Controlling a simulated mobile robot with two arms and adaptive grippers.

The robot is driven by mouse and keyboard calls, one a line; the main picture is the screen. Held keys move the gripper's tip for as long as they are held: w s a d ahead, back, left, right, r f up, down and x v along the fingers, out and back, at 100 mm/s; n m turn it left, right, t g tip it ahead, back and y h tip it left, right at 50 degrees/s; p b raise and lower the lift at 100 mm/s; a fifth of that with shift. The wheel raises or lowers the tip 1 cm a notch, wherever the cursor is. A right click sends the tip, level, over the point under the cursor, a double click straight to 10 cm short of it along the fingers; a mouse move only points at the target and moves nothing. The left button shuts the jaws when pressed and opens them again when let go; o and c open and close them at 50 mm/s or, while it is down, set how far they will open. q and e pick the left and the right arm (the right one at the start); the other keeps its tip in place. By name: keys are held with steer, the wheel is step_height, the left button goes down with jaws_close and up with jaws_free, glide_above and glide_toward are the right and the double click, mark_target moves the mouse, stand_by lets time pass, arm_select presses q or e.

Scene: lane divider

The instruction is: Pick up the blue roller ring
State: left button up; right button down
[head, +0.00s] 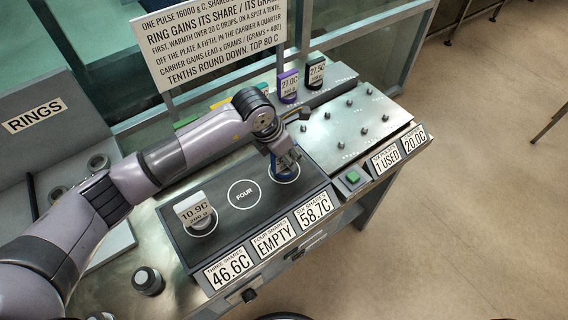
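The blue roller ring (284,174) shows as a dark blue piece at the right circle of the dark three-spot plate (242,224), behind the 58.7C label. My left gripper (287,164) points down right at it and covers most of it. I cannot tell whether the fingers are closed on the ring or only around it. Any tag on the blue ring is hidden. My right gripper is not in view.
A white-tagged ring (195,212) reading 10.9C stands on the left circle; the middle circle, FOUR, is bare. Purple (289,86) and black (315,74) tagged pieces stand behind. A pegged metal plate (350,118), green button (352,177) and dark cylinder (148,280) are nearby.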

arm_select(q)
jaws_close()
stand_by(0.3)
steer(key=shift+r, duration=0.15)
